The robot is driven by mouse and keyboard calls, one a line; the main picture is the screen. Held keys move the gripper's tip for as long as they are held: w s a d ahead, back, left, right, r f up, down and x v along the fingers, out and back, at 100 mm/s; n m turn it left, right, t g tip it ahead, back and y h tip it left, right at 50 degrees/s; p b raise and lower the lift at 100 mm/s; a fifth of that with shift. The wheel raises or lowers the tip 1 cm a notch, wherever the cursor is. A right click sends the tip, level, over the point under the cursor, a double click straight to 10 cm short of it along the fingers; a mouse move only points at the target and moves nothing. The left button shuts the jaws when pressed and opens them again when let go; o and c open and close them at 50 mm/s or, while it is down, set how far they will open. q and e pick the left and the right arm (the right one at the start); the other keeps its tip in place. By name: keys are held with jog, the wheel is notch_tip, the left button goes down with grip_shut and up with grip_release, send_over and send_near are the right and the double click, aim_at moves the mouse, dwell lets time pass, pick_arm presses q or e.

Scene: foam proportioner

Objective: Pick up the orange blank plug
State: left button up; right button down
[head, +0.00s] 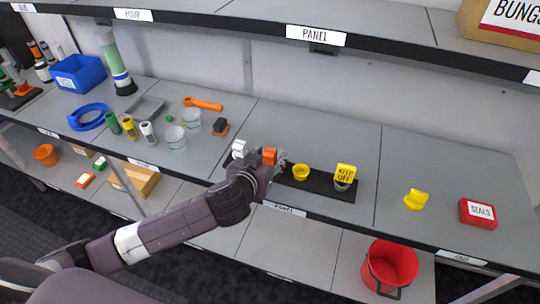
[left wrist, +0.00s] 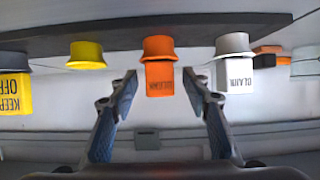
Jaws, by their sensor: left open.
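The orange blank plug (head: 269,156) stands at the left part of the black panel strip (head: 325,188) on the shelf. In the left wrist view, which is upside down, the orange plug (left wrist: 160,65) has dark lettering and lies between my left fingertips, with a gap to each finger. My left gripper (left wrist: 159,80) is open and empty. In the head view my left gripper (head: 278,164) is right at the plug and partly hides it and the strip. My right gripper is not in view.
A white BLANK plug (head: 238,149) stands close beside the orange one. A yellow cup-shaped plug (head: 301,172) and a yellow KEEP OFF tag (head: 345,173) are on the strip's other side. A red SEALS box (head: 478,213) is farther right. An upper shelf edge (head: 390,48) overhangs behind.

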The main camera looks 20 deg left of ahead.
pick_arm(q)
jog(key=shift+w+f, duration=0.2)
jog(key=shift+w, duration=0.15)
grip_shut()
jog(key=shift+r, duration=0.1)
notch_tip(320, 180, up, 19)
notch_tip(320, 180, up, 6)
jog(key=p, duration=0.7)
send_over(270, 151)
jog(key=shift+s, duration=0.1)
